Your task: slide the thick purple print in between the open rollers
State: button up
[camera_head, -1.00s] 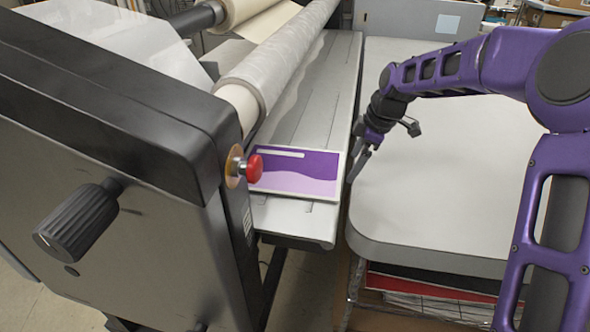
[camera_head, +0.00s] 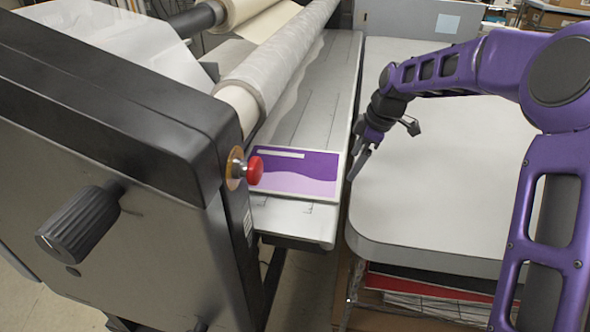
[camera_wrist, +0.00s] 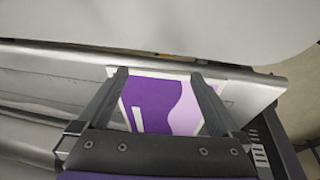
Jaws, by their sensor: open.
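The purple print (camera_head: 305,180), a flat sheet with dark purple, lilac and a white border, lies on the grey feed table (camera_head: 325,80) at its near end. Its left part is hidden behind the red knob and the machine's housing. The film-covered roller (camera_head: 280,65) runs along the print's left side; the gap between the rollers is hidden. My gripper (camera_head: 355,172) is open at the print's right edge, by the feed table's outer edge. In the wrist view the print (camera_wrist: 150,100) shows between the two spread fingers (camera_wrist: 158,76). I cannot tell whether they touch it.
The laminator's dark end housing (camera_head: 120,110) with a black knob (camera_head: 78,222) and red stop button (camera_head: 254,170) stands at left. A bare light table (camera_head: 440,170) lies to the right, past a narrow gap. Red and white sheets (camera_head: 430,285) lie on a shelf below.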

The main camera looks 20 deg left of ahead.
aim_at(336, 167)
jog(key=shift+w+a+p, duration=0.15)
jog(key=shift+w+p, duration=0.8)
jog(key=shift+w, duration=0.8)
jog(key=shift+f+b, duration=0.8)
jog(key=shift+f, duration=0.55)
jog(key=shift+d, duration=0.25)
dwell(0.3)
jog(key=shift+s, duration=0.2)
jog(key=shift+s, duration=0.45)
jog(key=shift+s+a, duration=0.1)
jog(key=shift+a, duration=2.35)
jog(key=shift+d, duration=0.25)
dwell(0.5)
jog(key=shift+w+p, duration=0.35)
